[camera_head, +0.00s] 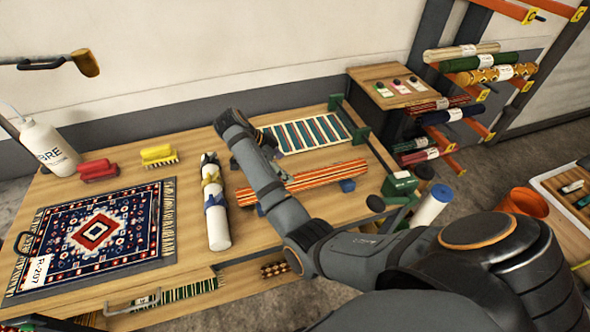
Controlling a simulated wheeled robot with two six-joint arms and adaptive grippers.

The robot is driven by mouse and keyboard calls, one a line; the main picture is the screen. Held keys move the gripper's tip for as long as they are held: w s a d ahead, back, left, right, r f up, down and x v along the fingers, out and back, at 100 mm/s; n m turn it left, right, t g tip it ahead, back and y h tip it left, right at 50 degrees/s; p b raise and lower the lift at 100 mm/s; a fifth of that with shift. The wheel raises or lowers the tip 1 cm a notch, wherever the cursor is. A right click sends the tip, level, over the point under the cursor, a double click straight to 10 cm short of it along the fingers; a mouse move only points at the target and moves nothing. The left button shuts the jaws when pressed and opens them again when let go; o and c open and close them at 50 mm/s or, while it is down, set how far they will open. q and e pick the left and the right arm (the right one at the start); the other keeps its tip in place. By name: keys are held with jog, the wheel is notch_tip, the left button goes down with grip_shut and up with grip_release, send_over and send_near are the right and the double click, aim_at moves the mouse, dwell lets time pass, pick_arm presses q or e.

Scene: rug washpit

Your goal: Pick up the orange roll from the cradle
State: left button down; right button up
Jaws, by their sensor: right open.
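The orange roll (328,176), striped in orange, red and cream, lies across a low cradle on the wooden table. A blue cradle support (347,185) shows under its right part. My right arm crosses in front of the roll and hides part of its left half. My right gripper (268,142) is open, behind the forearm and beyond the roll, near the striped mat. Its fingers are mostly hidden, and I see nothing held in it. It looks apart from the roll. My left gripper is out of view.
A patterned rug (97,235), brushes (158,155) and a white bottle (50,148) are further left. A striped mat (305,132) lies behind. Rolls fill a rack (480,75) at right.

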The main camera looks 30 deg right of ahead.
aim_at(298, 177)
jog(key=shift+w+f, duration=0.45)
jog(key=shift+w, duration=0.05)
jog(key=d+f+b, duration=0.1)
jog(key=s+f+b, duration=0.1)
jog(key=b, duration=0.1)
jog(key=s+d+f+b, duration=0.1)
jog(key=shift+d+f, duration=0.35)
jog(key=shift+w, duration=0.3)
jog(key=f, duration=0.1)
jog(key=s+d+f+p, duration=0.1)
jog(key=d+f, duration=0.1)
jog(key=shift+s+d+f+p, duration=0.15)
jog(key=shift+s+d+p, duration=0.1)
jog(key=shift+p, duration=0.05)
jog(key=shift+d+f, duration=0.25)
jog(key=shift+f, duration=0.15)
jog(key=shift+w+a, duration=0.1)
jog(key=shift+c, duration=0.7)
jog(key=c, duration=1.6)
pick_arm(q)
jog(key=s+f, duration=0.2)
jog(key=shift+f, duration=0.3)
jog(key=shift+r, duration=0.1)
pick_arm(e)
jog(key=shift+r, duration=0.15)
